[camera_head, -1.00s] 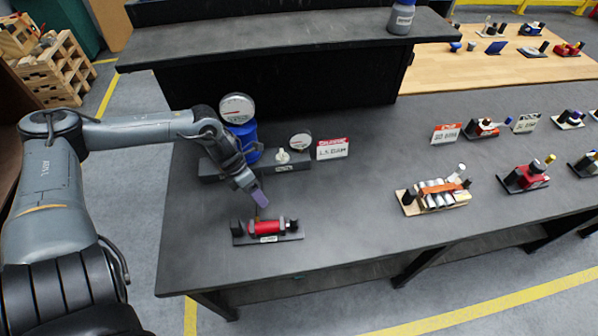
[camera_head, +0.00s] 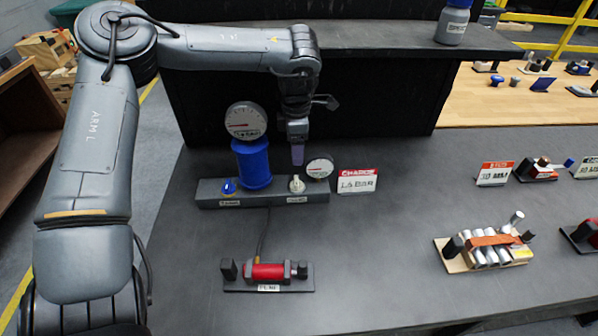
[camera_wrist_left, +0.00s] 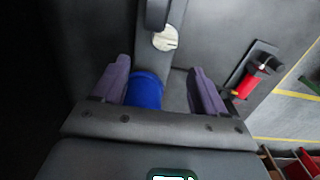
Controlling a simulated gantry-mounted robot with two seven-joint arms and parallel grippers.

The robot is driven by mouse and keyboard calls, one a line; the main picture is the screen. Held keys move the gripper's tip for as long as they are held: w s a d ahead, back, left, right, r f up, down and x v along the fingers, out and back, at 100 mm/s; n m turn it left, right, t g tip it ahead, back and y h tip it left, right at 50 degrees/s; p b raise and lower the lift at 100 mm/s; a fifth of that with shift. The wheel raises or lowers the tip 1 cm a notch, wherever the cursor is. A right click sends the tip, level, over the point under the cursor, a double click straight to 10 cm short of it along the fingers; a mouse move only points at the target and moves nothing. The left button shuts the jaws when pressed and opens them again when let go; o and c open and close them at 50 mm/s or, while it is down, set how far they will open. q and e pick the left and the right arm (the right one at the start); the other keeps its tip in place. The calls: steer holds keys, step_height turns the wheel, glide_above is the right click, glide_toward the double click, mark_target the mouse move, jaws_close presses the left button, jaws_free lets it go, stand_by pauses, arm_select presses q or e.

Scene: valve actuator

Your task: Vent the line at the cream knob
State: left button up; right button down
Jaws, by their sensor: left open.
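The cream knob (camera_head: 297,184) sits upright on the right end of a dark manifold block (camera_head: 262,200). It also shows in the left wrist view as a pale round cap (camera_wrist_left: 166,38), beyond the fingertips. My left gripper (camera_head: 297,157) points down just above the knob in the head view, apart from it. Its two purple fingers are spread in the left wrist view (camera_wrist_left: 158,75), with nothing held between them. A small white gauge (camera_head: 320,168) stands just behind and right of the knob. My right gripper is not in view.
A blue cylinder (camera_head: 252,165) with a large gauge (camera_head: 246,121) on top stands left of the knob, beside a small blue knob (camera_head: 229,186). A red-and-white sign (camera_head: 357,181) stands to the right. A red cylinder unit (camera_head: 268,272) lies in front.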

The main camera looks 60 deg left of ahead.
arm_select(q)
glide_above(296, 180)
step_height(296, 180, down, 4)
steer(key=shift+s+d+f+b, duration=0.1)
steer(key=shift+d+b, duration=0.05)
steer(key=shift+b, duration=0.2)
step_height(296, 180, down, 5)
steer(key=shift+r+b, duration=0.1)
steer(key=shift+b, duration=0.35)
steer(key=shift+f, duration=0.95)
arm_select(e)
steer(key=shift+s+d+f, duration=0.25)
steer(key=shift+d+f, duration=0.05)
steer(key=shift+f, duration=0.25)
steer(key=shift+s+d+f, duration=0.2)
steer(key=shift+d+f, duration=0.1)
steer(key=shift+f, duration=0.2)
arm_select(q)
steer(key=c, duration=1.1)
steer(key=shift+o, duration=0.2)
